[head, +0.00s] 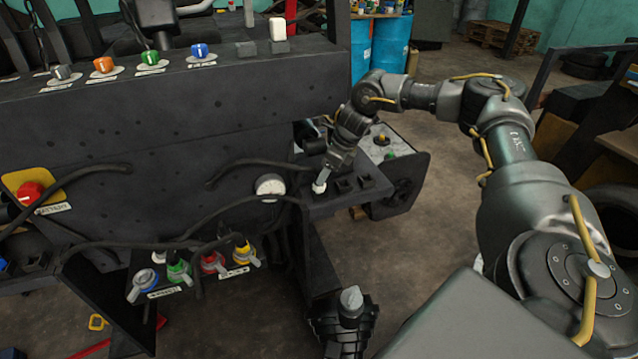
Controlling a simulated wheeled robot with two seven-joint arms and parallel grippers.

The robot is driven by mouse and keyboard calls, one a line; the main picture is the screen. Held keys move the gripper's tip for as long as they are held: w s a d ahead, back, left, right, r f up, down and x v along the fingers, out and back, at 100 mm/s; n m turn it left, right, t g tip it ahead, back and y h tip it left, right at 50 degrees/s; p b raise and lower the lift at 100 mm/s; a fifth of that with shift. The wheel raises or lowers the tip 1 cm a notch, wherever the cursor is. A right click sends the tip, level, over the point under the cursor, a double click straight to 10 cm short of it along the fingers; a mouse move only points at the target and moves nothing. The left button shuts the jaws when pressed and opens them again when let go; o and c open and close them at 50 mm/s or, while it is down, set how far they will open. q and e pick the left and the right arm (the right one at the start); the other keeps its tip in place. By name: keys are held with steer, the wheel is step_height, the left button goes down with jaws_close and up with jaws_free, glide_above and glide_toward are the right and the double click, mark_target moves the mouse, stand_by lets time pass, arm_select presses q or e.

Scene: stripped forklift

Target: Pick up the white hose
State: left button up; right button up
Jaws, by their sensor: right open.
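A small white piece (319,187), which looks like the end of the white hose, stands on a dark ledge (330,208) right of the round gauge. My right gripper (323,178) comes down from the upper right with its fingertips right at this piece. The gripper is open. The fingers cover the top of the piece, and I cannot tell whether they touch it. Two dark square sockets to its right look empty. My left gripper is not to be made out in this view.
Orange, green and blue connectors (199,51) and a white block (277,28) stand on the top panel. Black cables hang across the front near the gauge (270,186). Coloured valves (212,262) sit lower left. Floor (440,235) is free right of the ledge.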

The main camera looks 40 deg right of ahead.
mark_target(318, 189)
steer(key=p+x, duration=0.1)
steer(key=x, duration=0.2)
steer(key=shift+w+a+f, duration=0.25)
steer(key=shift+w, duration=0.05)
steer(key=shift+w+f, duration=0.1)
steer(key=shift+f, duration=0.15)
arm_select(q)
steer(key=shift+s+r, duration=0.75)
steer(key=shift+s, duration=0.15)
arm_select(e)
steer(key=shift+c, duration=0.3)
arm_select(q)
steer(key=shift+w, duration=0.2)
arm_select(e)
jaws_close()
